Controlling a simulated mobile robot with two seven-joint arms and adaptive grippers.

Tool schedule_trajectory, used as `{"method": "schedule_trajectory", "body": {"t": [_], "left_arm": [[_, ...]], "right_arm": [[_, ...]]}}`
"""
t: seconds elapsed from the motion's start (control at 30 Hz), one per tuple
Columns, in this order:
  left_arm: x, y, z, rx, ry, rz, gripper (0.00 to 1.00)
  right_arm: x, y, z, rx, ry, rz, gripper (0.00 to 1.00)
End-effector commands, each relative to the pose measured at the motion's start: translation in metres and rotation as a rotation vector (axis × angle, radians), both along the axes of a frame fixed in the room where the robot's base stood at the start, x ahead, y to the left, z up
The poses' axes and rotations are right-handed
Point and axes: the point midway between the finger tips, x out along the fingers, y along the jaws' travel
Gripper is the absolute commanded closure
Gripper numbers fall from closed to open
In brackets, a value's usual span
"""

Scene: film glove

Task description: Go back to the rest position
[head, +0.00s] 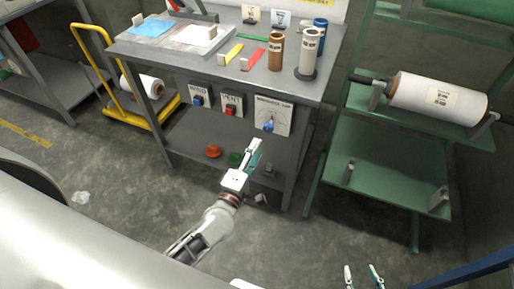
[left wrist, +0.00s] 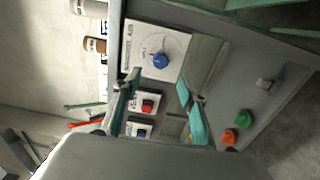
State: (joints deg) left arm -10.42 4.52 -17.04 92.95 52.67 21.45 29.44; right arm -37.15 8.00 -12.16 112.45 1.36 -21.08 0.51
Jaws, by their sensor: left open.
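My left gripper (head: 254,157) is in front of the workbench, just below the control panels on its front. In the left wrist view its two teal-tipped fingers (left wrist: 160,103) are apart with nothing between them. Behind them are a white panel with a blue dial (left wrist: 160,60), a red switch (left wrist: 148,106) and a blue switch (left wrist: 141,132). My right gripper (head: 361,275) is at the bottom edge of the head view, over the floor. Its two fingers are apart and hold nothing visible.
The workbench (head: 140,48) bears a brown roll (head: 276,51) and a white roll (head: 309,52). Orange (head: 213,151) and green (head: 235,158) pieces lie on its lower shelf. A green rack (head: 380,165) with a white film roll (head: 440,97) stands right. A yellow cart (head: 103,70) stands left.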

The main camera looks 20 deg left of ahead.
Motion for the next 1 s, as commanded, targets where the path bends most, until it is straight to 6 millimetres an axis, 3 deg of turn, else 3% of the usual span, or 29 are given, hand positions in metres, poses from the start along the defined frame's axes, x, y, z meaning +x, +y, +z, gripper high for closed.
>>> {"method": "schedule_trajectory", "body": {"t": [0.43, 0.57, 0.67, 0.8, 1.0], "left_arm": [[0.0, 0.0, 0.0, 0.001, 0.001, 0.0, 0.58], [-0.011, -0.006, -0.006, 0.088, 0.011, -0.033, 0.58], [-0.038, -0.019, -0.018, 0.311, 0.036, -0.118, 0.58], [-0.098, -0.036, -0.053, 0.791, 0.091, -0.304, 0.58], [-0.178, -0.023, -0.102, 1.411, 0.174, -0.551, 0.58]], "right_arm": [[0.0, 0.0, 0.0, 0.001, -0.001, 0.0, 0.6], [0.0, 0.001, 0.001, 0.001, -0.002, 0.0, 0.6], [0.001, 0.001, 0.001, 0.001, -0.002, 0.0, 0.6], [0.001, 0.001, 0.002, 0.002, -0.003, 0.0, 0.6], [0.001, 0.001, 0.003, 0.002, -0.003, 0.0, 0.6]]}}
